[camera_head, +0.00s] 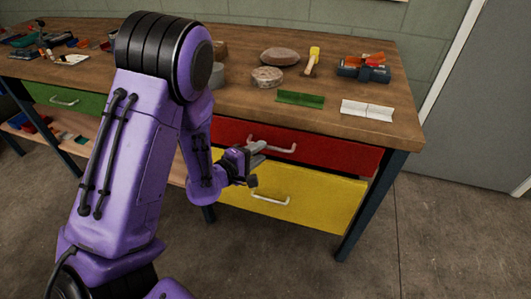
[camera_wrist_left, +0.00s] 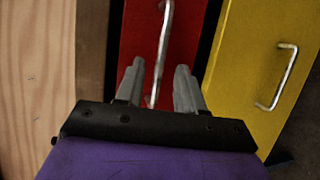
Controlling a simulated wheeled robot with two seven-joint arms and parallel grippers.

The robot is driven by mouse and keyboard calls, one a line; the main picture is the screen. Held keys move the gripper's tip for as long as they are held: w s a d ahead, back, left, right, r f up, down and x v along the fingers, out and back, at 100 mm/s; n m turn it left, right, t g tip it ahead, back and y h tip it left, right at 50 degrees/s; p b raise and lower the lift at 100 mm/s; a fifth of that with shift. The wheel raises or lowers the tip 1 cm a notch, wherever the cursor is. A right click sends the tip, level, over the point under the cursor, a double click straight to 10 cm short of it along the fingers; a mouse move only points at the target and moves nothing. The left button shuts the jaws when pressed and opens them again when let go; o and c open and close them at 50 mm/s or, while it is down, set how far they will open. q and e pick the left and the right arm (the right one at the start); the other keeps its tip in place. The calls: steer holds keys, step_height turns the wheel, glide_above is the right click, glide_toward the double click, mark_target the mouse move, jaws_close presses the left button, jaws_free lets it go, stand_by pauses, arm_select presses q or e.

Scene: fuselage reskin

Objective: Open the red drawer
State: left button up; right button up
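The red drawer (camera_head: 325,152) is in the workbench's right part, directly under the top and above the yellow drawer. It looks shut. Its silver bar handle (camera_head: 272,146) is partly beside my left gripper (camera_head: 257,151) in the head view. In the left wrist view the red drawer (camera_wrist_left: 190,30) fills the middle, and its handle (camera_wrist_left: 163,45) runs up from between the fingers. My left gripper (camera_wrist_left: 160,85) is open, its two grey fingers apart with the handle's near end between or just beyond them. I cannot tell whether they touch it. My right gripper is in neither view.
The yellow drawer (camera_head: 315,197), with its own handle (camera_head: 270,199), is just below. A green drawer (camera_head: 62,97) is at the left. The wooden worktop (camera_head: 400,125) above holds a mallet (camera_head: 313,60), discs and sheet pieces. Floor in front is clear.

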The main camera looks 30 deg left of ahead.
arm_select(q)
steer(key=shift+x, duration=1.75)
jaws_close()
